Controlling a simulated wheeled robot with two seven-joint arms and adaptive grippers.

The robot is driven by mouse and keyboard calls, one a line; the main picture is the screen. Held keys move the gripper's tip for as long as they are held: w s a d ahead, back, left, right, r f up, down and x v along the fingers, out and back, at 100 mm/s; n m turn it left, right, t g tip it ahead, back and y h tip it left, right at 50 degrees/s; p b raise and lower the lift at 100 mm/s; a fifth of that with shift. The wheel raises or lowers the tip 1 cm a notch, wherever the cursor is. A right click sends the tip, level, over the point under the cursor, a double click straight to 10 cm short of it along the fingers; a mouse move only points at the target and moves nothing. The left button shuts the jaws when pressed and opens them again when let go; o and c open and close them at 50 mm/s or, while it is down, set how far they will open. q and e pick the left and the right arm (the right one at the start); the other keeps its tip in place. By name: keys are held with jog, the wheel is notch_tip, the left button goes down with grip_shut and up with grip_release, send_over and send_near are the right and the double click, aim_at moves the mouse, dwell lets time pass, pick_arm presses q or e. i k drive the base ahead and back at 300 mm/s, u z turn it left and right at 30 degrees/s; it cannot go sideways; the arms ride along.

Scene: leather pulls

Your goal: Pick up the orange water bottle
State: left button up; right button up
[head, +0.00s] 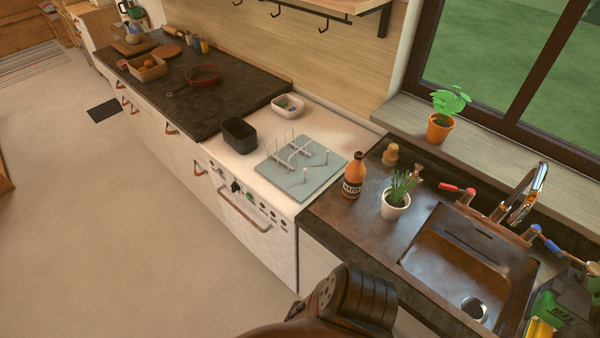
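The orange water bottle (354,176) stands upright on the dark counter, just left of the sink. It has a dark cap and a dark label with pale lettering that reads WATER. A part of my own arm shows at the bottom middle of the head view, well below the bottle and apart from it. Neither of my grippers is in view.
A potted plant (396,194) stands close to the bottle's right. A drying rack (300,165) is to its left on the white stove top. The sink (466,262) is at the right. A flower pot (440,127) stands on the window sill. Open floor (150,240) lies left.

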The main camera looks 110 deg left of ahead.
aim_at(355, 171)
jog(key=u, duration=3.95)
